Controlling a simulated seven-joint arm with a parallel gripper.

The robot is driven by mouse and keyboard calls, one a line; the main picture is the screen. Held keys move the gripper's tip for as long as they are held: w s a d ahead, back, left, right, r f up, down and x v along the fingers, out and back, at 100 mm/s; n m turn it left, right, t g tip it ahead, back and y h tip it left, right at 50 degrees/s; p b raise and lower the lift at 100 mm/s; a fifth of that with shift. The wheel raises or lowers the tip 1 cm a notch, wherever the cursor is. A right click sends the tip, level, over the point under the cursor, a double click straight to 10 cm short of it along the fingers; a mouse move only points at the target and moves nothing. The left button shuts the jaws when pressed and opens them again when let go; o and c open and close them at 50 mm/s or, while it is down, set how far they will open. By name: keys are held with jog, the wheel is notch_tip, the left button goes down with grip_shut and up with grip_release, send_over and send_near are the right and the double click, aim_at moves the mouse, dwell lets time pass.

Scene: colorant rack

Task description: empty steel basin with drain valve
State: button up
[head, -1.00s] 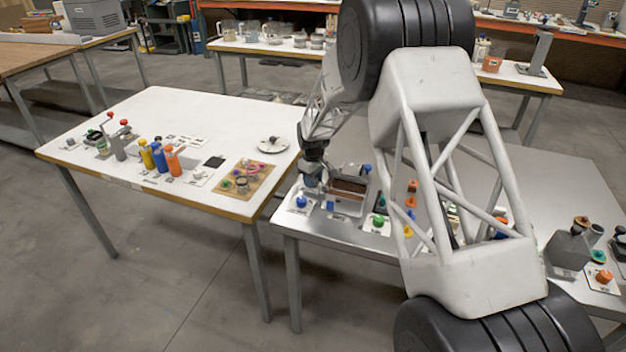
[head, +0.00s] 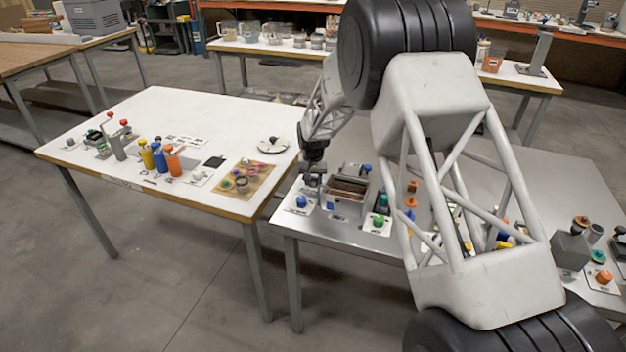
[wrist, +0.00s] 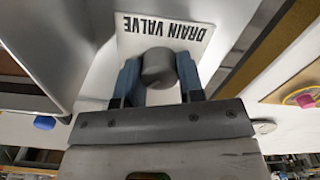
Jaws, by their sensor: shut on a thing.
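The steel basin (head: 334,204) stands on the grey metal table and holds brown contents. Its grey wall also shows at the left of the wrist view (wrist: 62,62). The drain valve knob (wrist: 157,66) is a grey round knob on a white card lettered DRAIN VALVE, beside the basin. My gripper (wrist: 157,78) is shut on this knob, one blue-grey finger on each side. In the head view my gripper (head: 313,184) is low at the basin's left end. The knob cannot be made out there.
A blue knob (head: 301,201) on a white card sits at the table's front left corner. A green knob (head: 378,220) is right of the basin. The white table (head: 200,110) to the left holds bottles and a board (head: 250,178) with coloured rings. My arm hides much of the metal table.

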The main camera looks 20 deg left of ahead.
aim_at(313, 179)
jog(key=shift+r+m, duration=0.1)
jog(key=shift+m, duration=0.4)
jog(key=o, duration=0.9)
jog(key=shift+r, duration=3.85)
